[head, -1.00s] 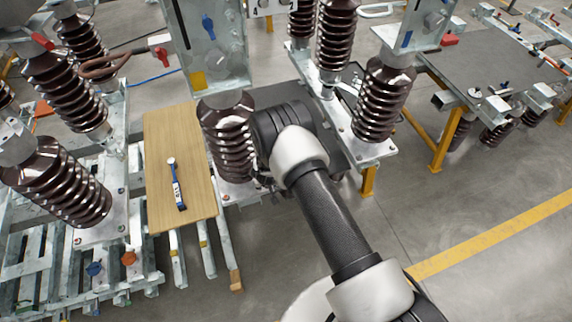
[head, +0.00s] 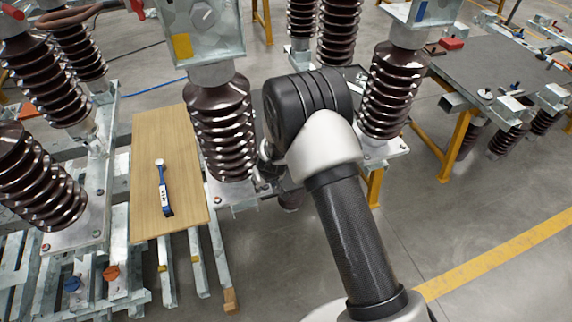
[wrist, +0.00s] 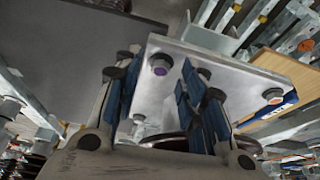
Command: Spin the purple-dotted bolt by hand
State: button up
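The purple-dotted bolt (wrist: 160,66) shows in the wrist view on the underside of a pale metal base plate (wrist: 225,80). Its purple mark faces the camera. My gripper (wrist: 158,88) is open, with a blue-padded finger to the left and another to the right of the bolt in the picture. I see nothing between the pads, and cannot tell how far short of the bolt they are. In the head view my arm hides most of the gripper beside the brown ribbed insulator (head: 222,130), and the bolt is not visible there.
Another bolt (wrist: 273,95), with an orange-red mark, sits near the plate's right corner. A wooden board (head: 150,215) carrying a blue-handled tool (head: 164,190) lies left of the insulator. More insulators and a grey table (head: 490,70) on yellow legs stand around. Floor at right is clear.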

jog(key=shift+f+n+b, duration=0.25)
jog(key=shift+n+b, duration=0.05)
jog(key=shift+b, duration=0.9)
jog(key=n+b, duration=0.1)
jog(key=b, duration=0.2)
jog(key=shift+d+y+b, duration=0.15)
jog(key=shift+y+b, duration=0.2)
jog(key=shift+y, duration=0.05)
jog(key=shift+d+n+g+y+b, duration=0.1)
jog(key=shift+n+g+y+b, duration=0.2)
jog(key=shift+n+b, duration=0.75)
jog(key=n, duration=0.1)
jog(key=n+g+p, duration=0.1)
jog(key=n, duration=0.1)
jog(key=shift+w+d+r+y, duration=0.1)
jog(key=shift+w+r+y, duration=0.05)
jog(key=shift+r+y, duration=0.25)
jog(key=n+p, duration=0.2)
jog(key=shift+w+r+g+y+p, duration=0.1)
jog(key=shift+r+g+y+p, duration=0.05)
jog(key=shift+g+y+p, duration=0.2)
jog(key=p+v, duration=0.2)
jog(key=v, duration=1.5)
jog(key=shift+n, duration=0.35)
